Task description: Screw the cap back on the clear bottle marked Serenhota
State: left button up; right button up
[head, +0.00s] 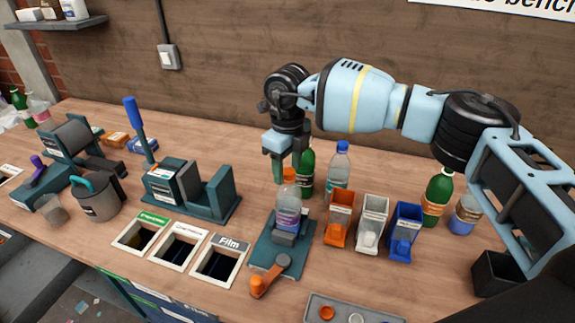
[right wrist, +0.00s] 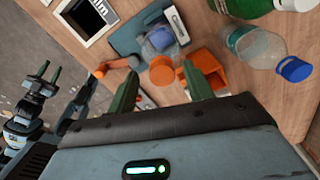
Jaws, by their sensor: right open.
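The clear bottle (head: 288,216) with a purplish label stands upright in a teal holder (head: 262,262) on the bench; its lettering is too small to read. An orange cap (head: 289,174) shows at its top, and also in the right wrist view (right wrist: 162,70); I cannot tell if it is threaded. My right gripper (head: 289,165) is open, pointing down just above the bottle. In the right wrist view its green fingers (right wrist: 158,85) lie either side of the cap with gaps. My left gripper (right wrist: 48,73) shows at that view's left edge, fingers apart and empty.
A green bottle (head: 306,175) and a blue-capped clear bottle (head: 338,172) stand close behind. Orange (head: 339,222), white (head: 371,226) and blue (head: 404,232) bins stand right. An orange-knobbed lever (head: 270,277) is in front. A tray (head: 387,319) holds loose caps.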

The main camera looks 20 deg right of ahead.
aim_at(287, 171)
notch_tip(287, 171, up, 2)
notch_tip(287, 171, up, 5)
jog(key=shift+f, duration=0.1)
jog(key=shift+r, duration=0.5)
pick_arm(q)
jog(key=shift+s+a+f+g, duration=0.15)
jog(key=shift+s+f, duration=0.25)
jog(key=shift+f, duration=0.1)
jog(key=shift+s+a+f+g, duration=0.1)
jog(key=shift+s+f+g, duration=0.05)
jog(key=shift+s+f, duration=0.25)
pick_arm(e)
jog(key=shift+s+f, duration=0.1)
